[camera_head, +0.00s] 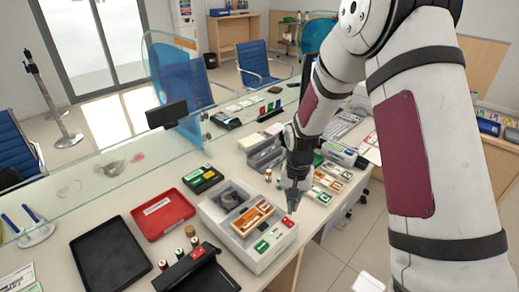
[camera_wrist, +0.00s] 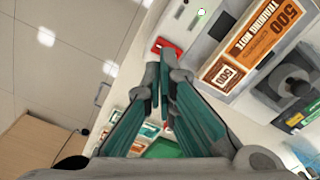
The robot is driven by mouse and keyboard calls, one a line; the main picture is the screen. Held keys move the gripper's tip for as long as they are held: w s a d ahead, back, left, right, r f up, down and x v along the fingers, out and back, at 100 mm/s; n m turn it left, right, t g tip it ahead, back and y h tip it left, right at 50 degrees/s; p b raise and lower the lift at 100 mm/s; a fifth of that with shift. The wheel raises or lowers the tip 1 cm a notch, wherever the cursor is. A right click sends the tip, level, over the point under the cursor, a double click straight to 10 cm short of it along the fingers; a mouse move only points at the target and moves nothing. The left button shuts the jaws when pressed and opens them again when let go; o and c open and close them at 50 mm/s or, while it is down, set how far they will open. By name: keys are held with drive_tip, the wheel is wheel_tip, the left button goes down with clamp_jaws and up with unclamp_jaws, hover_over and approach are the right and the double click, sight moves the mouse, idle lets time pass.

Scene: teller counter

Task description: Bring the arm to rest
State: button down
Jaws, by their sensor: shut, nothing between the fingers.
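My gripper (camera_head: 292,207) hangs from the bent arm, pointing down over the counter's right edge, beside the right wall of the grey cash tray (camera_head: 262,262). It also shows in the wrist view (camera_wrist: 160,75), where its two teal fingers come together with nothing between them. An orange training note (camera_wrist: 248,50) lies in a tray compartment, apart from the fingertips. My arm crosses the right half of the head view and hides part of the counter and room behind it.
A red tray (camera_head: 163,213), a black tray (camera_head: 108,258) and small stamps lie on the counter to the left. More note trays (camera_head: 327,184) stand behind my gripper. A glass screen runs along the far side. Open floor (camera_head: 335,255) lies right of the counter edge.

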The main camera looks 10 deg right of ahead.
drive_tip(key=s+r+n+t, duration=0.1)
drive_tip(key=s+r, duration=0.3)
drive_tip(key=r, duration=0.7)
drive_tip(key=s+r+n+t, duration=0.15)
drive_tip(key=s+r, duration=0.25)
drive_tip(key=r, duration=0.7)
drive_tip(key=s+r+n+t, duration=0.1)
drive_tip(key=s+r, duration=0.3)
drive_tip(key=s, duration=0.4)
drive_tip(key=s+r+n+t, duration=0.1)
drive_tip(key=s+r+t, duration=0.1)
drive_tip(key=s+r, duration=0.3)
drive_tip(key=s, duration=0.3)
drive_tip(key=shift+s, duration=0.35)
